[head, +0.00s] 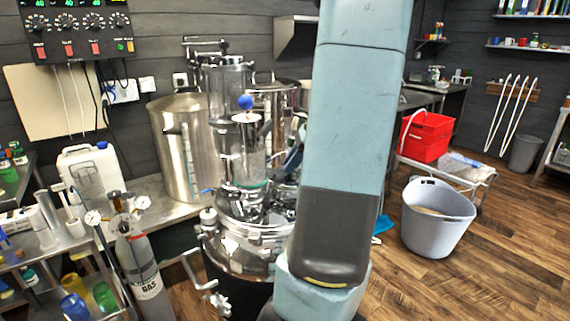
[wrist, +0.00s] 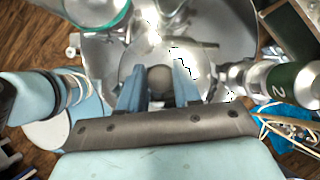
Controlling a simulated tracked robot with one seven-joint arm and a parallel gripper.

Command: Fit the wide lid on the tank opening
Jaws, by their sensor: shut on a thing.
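The tank (head: 245,243) is a shiny steel vessel with a domed top and pipe fittings, left of my arm in the head view. Its broad steel top (wrist: 100,48) also fills much of the wrist view. The wide lid (wrist: 146,62) looks like a round shiny disc with a dark round knob (wrist: 160,78). My gripper (wrist: 160,82) is shut on this knob, one blue finger on each side. The lid is over the tank top; I cannot tell whether it touches or is seated. The opening is not visible. In the head view my arm hides most of this area.
A glass column (head: 240,155) rises from the tank, close left of my arm. A can-like cylinder (wrist: 290,80) lies right of the lid in the wrist view. A gas bottle (head: 140,262) stands left. A grey tub (head: 437,220) stands on the otherwise fairly open floor at right.

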